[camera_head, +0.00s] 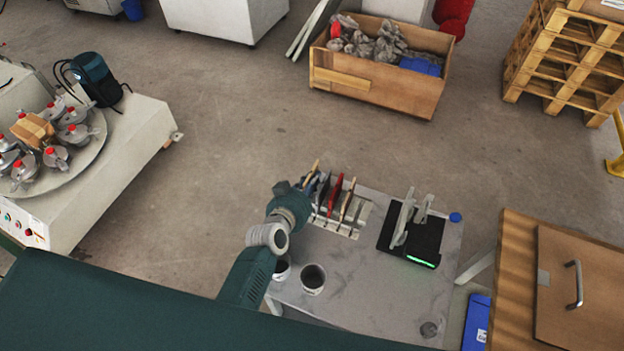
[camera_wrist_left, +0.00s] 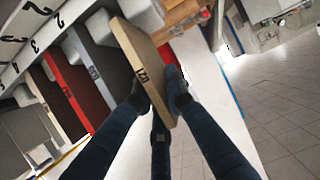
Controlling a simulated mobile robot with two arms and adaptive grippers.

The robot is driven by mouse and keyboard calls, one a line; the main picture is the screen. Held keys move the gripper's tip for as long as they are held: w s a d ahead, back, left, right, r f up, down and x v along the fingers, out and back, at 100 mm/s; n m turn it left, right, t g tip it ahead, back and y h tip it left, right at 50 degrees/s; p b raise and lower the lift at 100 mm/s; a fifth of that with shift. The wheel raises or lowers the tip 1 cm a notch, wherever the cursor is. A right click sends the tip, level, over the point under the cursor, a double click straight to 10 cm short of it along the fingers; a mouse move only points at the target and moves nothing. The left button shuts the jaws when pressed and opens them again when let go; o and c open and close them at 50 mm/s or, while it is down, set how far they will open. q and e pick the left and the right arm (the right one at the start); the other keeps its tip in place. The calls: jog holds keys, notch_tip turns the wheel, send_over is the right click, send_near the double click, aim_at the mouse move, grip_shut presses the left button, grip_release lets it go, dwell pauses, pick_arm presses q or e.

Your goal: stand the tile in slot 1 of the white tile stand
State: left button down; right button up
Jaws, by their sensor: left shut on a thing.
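My left gripper (camera_head: 306,187) is at the left end of the white tile stand (camera_head: 353,231). In the left wrist view its fingers (camera_wrist_left: 155,98) are shut on a tan tile (camera_wrist_left: 138,58) with a dark printed mark. The tan tile (camera_head: 314,168) also shows in the head view, slightly tilted, at the stand's left end. A grey tile (camera_wrist_left: 102,55) and a red tile (camera_wrist_left: 75,85) stand beside it; the red tile (camera_head: 335,194) is mid-stand in the head view. The tan tile's lower edge is hidden, so I cannot tell whether it is seated. My right gripper is out of view.
A black device (camera_head: 424,238) with a green light and upright pale plates stands right of the stand on the grey table (camera_head: 375,300). Two cups, one of them a white cup (camera_head: 313,279), are near my arm. A wooden cabinet (camera_head: 585,285) stands at the right.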

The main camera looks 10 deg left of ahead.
pick_arm(q)
jog(key=shift+f+b, duration=0.65)
jog(key=shift+f, duration=0.3)
jog(key=c, duration=1.7)
grip_release()
jog(key=shift+f, duration=0.1)
jog(key=v, duration=1.2)
